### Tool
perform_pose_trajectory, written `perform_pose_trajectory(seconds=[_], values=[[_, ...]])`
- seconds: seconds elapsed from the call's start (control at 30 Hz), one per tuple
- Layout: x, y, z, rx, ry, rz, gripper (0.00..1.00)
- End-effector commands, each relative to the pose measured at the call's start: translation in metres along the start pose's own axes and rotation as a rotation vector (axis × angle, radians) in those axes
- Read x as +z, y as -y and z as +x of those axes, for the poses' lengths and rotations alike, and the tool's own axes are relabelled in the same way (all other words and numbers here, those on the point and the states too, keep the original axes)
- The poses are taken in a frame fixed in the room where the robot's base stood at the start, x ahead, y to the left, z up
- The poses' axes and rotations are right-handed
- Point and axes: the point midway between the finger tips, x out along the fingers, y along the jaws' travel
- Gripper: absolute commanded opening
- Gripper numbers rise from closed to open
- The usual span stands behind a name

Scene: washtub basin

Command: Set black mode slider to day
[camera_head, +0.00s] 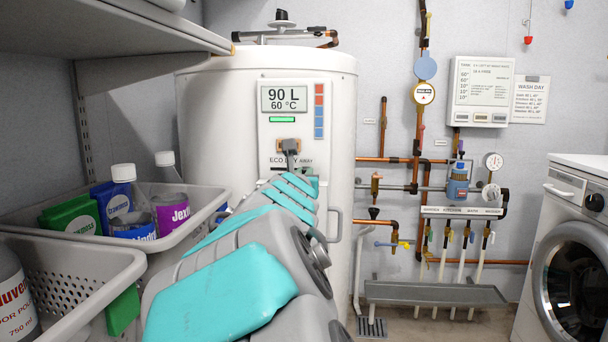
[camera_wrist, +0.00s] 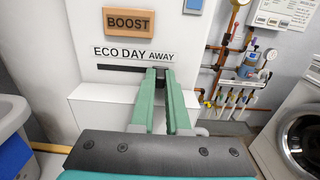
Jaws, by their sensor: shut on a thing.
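The white water heater (camera_head: 230,130) stands upright in the head view, with its ECO, DAY and AWAY labels on the front. In the wrist view, a dark horizontal slot (camera_wrist: 118,67) runs under these labels (camera_wrist: 132,54). My gripper (camera_wrist: 160,73) has its two green fingers pointing at the right part of the slot, just below the AWAY label. The fingers are shut on the black mode slider (camera_wrist: 160,71), which shows only as a small dark piece between the tips. In the head view my arm hides the slot and the slider.
The brown BOOST button (camera_wrist: 128,20) sits above the labels. Shelf bins with bottles and boxes (camera_head: 175,215) stand at the left in the head view. Pipes and valves (camera_head: 415,160) line the wall to the right, and a washing machine (camera_head: 570,250) stands at far right.

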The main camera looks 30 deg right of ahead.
Motion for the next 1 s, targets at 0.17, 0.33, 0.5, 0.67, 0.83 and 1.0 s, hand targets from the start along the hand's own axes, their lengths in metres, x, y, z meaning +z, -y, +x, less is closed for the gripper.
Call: perform_pose_trajectory(seconds=[0.17,0.33,0.5,0.67,0.83,1.0], values=[[0.000,0.000,0.000,0.000,0.000,0.000,0.00],[0.003,-0.013,0.001,0.000,-0.001,-0.004,0.00],[0.002,-0.030,0.001,0.001,0.000,-0.002,0.00],[0.001,-0.036,0.000,0.001,0.001,-0.001,0.00],[0.000,-0.036,0.000,0.001,0.001,0.000,0.00],[0.000,-0.036,0.000,0.001,0.001,0.000,0.25]])
